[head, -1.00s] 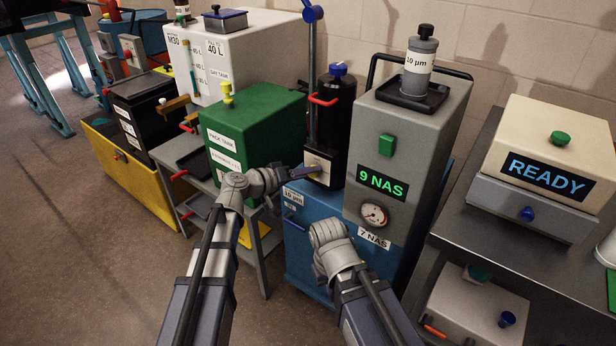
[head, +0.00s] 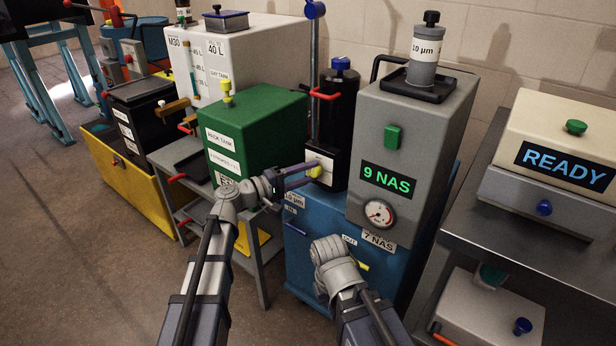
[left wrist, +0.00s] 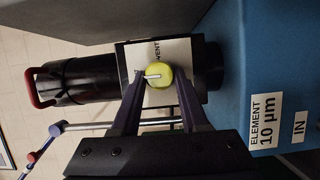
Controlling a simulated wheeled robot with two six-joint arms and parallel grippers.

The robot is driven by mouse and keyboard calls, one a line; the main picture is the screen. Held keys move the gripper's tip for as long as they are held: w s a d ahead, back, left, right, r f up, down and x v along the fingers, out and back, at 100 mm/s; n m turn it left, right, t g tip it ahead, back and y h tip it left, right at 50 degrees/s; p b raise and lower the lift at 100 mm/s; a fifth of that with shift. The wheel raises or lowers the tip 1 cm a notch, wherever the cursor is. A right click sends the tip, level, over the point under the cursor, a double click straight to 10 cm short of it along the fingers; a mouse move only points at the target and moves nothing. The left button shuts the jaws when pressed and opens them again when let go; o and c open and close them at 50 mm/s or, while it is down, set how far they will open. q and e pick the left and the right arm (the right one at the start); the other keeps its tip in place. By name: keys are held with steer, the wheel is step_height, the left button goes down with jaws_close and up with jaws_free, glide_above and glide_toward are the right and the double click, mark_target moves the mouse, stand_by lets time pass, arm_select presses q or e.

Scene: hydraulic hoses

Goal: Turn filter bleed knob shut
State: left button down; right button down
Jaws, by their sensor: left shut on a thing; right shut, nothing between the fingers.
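The filter bleed knob, small, round and yellow (head: 316,172), sits on a white plate (head: 326,161) low on the black filter housing (head: 337,110). In the left wrist view the knob (left wrist: 158,82) shows a white pointer stripe, and a partly hidden label ends in "VENT". My left gripper (head: 308,174) reaches it from the left, shut on the knob with one finger on each side; both fingers also show in the left wrist view (left wrist: 158,90). My right arm ends in a grey wrist low in front of the blue cart; its fingers are hidden.
A metal bench (head: 470,235) with a "READY" box (head: 548,150) is at right. Floor is free at lower left.

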stand_by(0.4)
arm_select(q)
steer(key=shift+c, duration=2.1)
jaws_free()
steer(key=v, duration=0.8)
steer(key=shift+d+f, duration=0.1)
steer(key=shift+d, duration=0.1)
